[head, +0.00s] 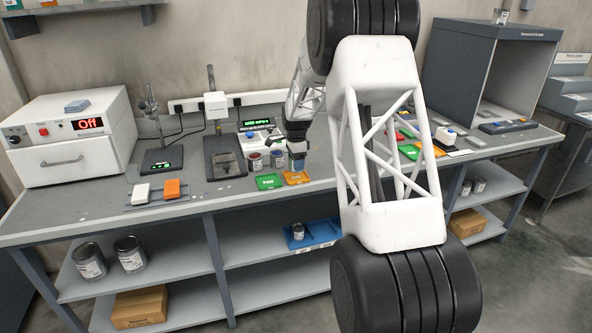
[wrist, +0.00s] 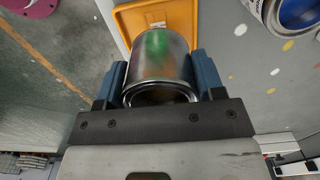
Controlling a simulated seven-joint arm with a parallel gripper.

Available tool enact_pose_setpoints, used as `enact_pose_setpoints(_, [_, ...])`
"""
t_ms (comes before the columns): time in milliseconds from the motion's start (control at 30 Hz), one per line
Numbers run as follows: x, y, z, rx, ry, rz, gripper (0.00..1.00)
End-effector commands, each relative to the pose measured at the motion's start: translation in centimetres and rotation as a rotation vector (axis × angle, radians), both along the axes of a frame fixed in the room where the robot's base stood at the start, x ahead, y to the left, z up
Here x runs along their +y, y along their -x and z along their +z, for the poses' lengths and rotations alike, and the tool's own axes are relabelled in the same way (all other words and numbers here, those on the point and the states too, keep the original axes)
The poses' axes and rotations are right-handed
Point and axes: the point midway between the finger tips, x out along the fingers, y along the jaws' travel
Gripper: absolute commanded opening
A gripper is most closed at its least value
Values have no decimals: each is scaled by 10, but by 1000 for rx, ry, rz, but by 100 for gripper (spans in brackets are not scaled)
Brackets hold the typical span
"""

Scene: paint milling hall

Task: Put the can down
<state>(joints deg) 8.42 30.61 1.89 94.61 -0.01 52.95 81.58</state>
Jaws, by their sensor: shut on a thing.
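My gripper (wrist: 158,75) is shut on a metal can (wrist: 165,48), with one blue finger on each side of it. The can is shiny, with a blurred green and brownish patch on its side. An orange tray (wrist: 125,22) lies beyond the can in the wrist view; I cannot tell whether the can touches it. In the head view my gripper (head: 298,155) is over the bench by the orange tray (head: 296,179), and the held can is mostly hidden by the fingers.
A green tray (head: 268,182) lies left of the orange one. Two small cans (head: 256,161) (head: 278,159) stand close to my gripper's left. A can with blue paint (wrist: 298,14) is near in the wrist view. The bench's front edge (head: 240,202) is close.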

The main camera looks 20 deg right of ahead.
Motion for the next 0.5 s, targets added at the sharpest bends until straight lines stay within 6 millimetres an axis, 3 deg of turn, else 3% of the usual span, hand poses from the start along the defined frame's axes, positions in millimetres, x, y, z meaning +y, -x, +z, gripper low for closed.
enact_pose_setpoints(300, [0, 0, 0, -1, 0, 0, 30])
enact_pose_setpoints(500, [0, 0, -16, -1, 0, 0, 30])
